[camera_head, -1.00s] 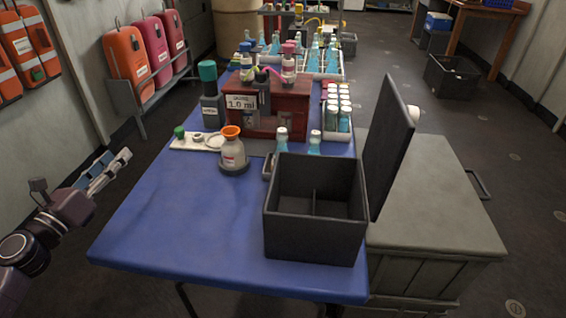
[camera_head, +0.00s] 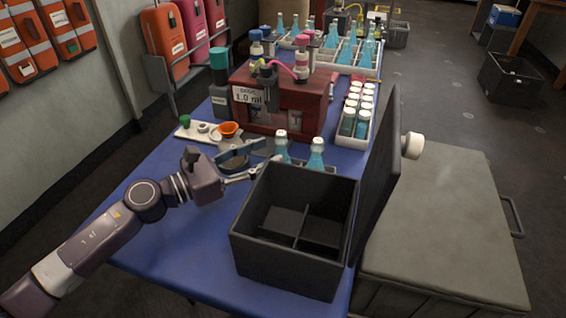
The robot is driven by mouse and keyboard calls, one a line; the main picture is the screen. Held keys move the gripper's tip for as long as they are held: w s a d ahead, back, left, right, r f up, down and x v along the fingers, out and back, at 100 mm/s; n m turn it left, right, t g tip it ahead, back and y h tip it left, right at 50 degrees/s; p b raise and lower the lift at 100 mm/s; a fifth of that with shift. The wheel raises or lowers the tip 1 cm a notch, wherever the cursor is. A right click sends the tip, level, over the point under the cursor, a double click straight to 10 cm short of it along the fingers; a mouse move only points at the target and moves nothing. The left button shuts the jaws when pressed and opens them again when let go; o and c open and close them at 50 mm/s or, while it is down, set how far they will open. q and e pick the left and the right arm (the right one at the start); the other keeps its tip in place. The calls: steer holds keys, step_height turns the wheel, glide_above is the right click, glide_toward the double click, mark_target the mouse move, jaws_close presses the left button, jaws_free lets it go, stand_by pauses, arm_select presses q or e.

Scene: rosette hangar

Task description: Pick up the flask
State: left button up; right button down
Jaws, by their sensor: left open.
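The flask (camera_head: 229,130), grey with an orange top, stands upright on the blue table (camera_head: 185,232), behind my left gripper. Its orange top shows; much of its body is hidden by the gripper. My left gripper (camera_head: 254,161) comes in from the left, its fingers open and pointing right, in front of the flask's body. I cannot tell whether the fingers are around the flask or only nearer to me, or whether they touch it. My right gripper is not in view.
A dark divided box (camera_head: 252,252) with a raised lid (camera_head: 382,170) stands close right of the gripper. Two bottles (camera_head: 317,154) stand behind the box. The table's left front is clear.

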mark_target(276, 151)
arm_select(q)
steer(key=x, duration=0.5)
steer(key=shift+s+d, duration=0.15)
steer(key=shift+s, duration=0.1)
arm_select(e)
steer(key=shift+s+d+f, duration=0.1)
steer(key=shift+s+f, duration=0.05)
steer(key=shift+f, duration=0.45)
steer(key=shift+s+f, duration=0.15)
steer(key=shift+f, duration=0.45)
arm_select(q)
jaws_close()
